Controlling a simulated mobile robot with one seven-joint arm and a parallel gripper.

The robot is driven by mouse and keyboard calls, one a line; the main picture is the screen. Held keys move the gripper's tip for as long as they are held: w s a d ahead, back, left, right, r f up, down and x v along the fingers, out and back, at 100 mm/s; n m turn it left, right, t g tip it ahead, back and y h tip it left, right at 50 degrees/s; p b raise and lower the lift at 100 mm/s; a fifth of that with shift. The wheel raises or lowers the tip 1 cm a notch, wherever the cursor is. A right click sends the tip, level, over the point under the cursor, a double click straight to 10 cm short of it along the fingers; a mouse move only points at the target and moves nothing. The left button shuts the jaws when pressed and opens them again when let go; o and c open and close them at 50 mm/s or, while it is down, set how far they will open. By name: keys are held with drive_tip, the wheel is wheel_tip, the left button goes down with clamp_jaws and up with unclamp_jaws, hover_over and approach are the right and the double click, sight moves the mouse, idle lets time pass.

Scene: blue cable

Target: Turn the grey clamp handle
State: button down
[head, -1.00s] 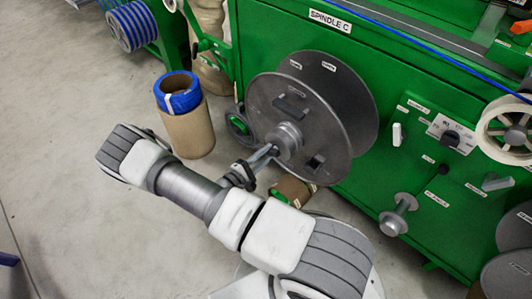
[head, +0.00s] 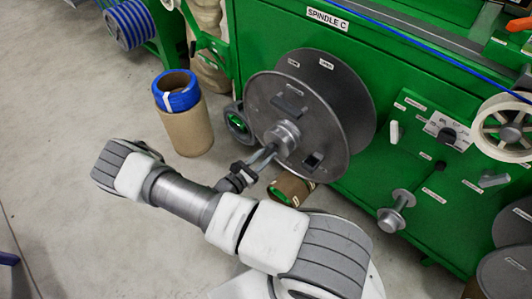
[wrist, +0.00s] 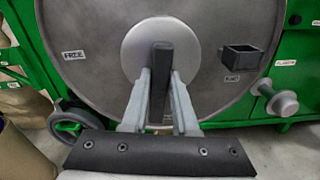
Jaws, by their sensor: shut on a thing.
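The grey clamp handle (wrist: 161,62) is a dark grey bar on the round hub (wrist: 137,48) of the large grey reel disc (wrist: 90,90). In the wrist view it stands upright. My gripper (wrist: 161,76) is shut on it, with one finger along each side. In the head view, my gripper (head: 269,153) reaches the hub (head: 286,134) from the lower left. There the fingers and hub hide most of the handle. A "FREE" label (wrist: 74,55) sits left of the hub. Another label (wrist: 231,78), too small to read surely, sits right, under a dark square box (wrist: 241,58).
The reel stands against a green machine (head: 400,60) marked "SPINDLE C". A cardboard tube with blue tape (head: 188,130) stands on the floor at left. A brown roll (head: 290,188) lies below the reel. A metal knob (head: 392,219) juts out at right.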

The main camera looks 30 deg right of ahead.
drive_tip(key=shift+n, duration=0.8)
drive_tip(key=shift+s, duration=0.1)
drive_tip(key=c, duration=0.7)
unclamp_jaws()
drive_tip(key=p+v, duration=0.1)
drive_tip(key=v, duration=1.6)
drive_tip(key=shift+s+a+p, duration=0.1)
drive_tip(key=shift+a+p, duration=0.1)
drive_tip(key=shift+p, duration=0.15)
